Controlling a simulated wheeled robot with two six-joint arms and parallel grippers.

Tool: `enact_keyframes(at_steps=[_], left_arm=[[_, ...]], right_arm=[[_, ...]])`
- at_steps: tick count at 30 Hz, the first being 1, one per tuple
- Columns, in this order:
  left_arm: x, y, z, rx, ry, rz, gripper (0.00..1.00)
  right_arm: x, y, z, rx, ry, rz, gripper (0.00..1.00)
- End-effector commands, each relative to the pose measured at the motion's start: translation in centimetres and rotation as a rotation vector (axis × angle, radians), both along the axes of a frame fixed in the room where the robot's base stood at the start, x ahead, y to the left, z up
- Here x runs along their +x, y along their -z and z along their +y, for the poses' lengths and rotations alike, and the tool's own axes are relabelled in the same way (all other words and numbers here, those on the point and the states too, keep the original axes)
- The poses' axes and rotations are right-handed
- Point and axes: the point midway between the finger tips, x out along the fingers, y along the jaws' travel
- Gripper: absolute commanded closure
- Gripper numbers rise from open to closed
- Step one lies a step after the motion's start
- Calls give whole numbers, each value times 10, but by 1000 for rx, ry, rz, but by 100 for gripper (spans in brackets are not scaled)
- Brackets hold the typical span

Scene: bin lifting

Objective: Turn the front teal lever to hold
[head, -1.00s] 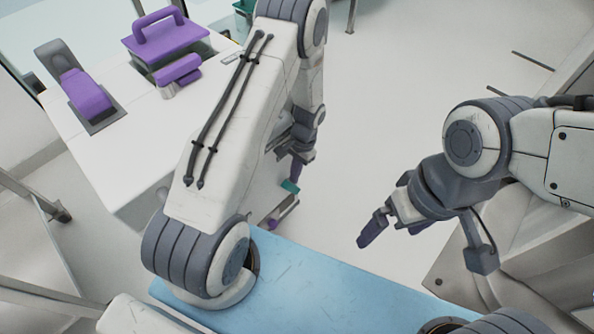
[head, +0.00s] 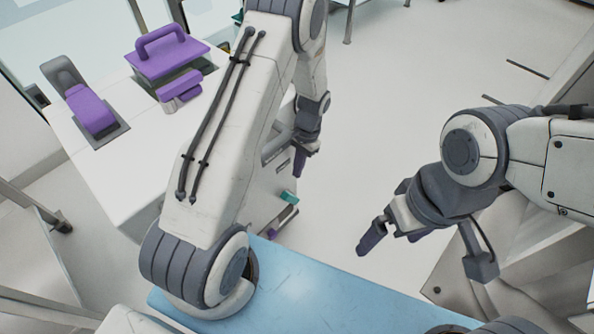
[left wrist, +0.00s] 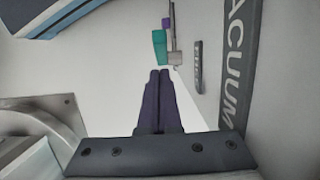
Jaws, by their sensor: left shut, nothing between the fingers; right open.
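The teal lever (head: 288,197) is on the side of the white machine facing the open floor, low down; part of that side is hidden by my left arm. In the left wrist view the teal lever (left wrist: 159,47) lies just beyond my fingertips, beside a grey metal bar. My left gripper (head: 299,172) is shut and empty, above the lever in the head view. Its dark purple fingers (left wrist: 160,72) are together in the left wrist view, with no clear contact on the lever. My right gripper (head: 368,242) is open and empty, away from the machine over the floor.
The white machine (head: 130,190) carries a purple handled lid (head: 167,58) and a purple lever (head: 90,108) on top. Floor at centre is clear.

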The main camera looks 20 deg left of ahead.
Motion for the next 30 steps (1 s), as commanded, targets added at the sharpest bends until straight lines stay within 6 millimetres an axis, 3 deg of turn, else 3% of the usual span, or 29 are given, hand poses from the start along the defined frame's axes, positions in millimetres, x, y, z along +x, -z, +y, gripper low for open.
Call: enact_keyframes(at_steps=[7, 11, 16, 19, 24, 30], left_arm=[[0, 1, -7, -10, 6, -3, 100], [0, 1, -38, -64, 25, -12, 100], [-13, -67, -77, -70, 70, -62, 100], [-38, -116, -107, -79, 108, -99, 100], [-103, -187, -145, -112, 174, -159, 100], [-181, -234, -159, -164, 240, -209, 100]], right_arm=[[0, 3, 0, 0, 0, 0, 0], [0, 14, 0, 0, 0, 0, 0], [0, 7, 0, 0, 0, 0, 0], [0, 6, 0, 0, 0, 0, 0], [0, 3, 0, 0, 0, 0, 0], [0, 1, 0, 0, 0, 0, 0]])
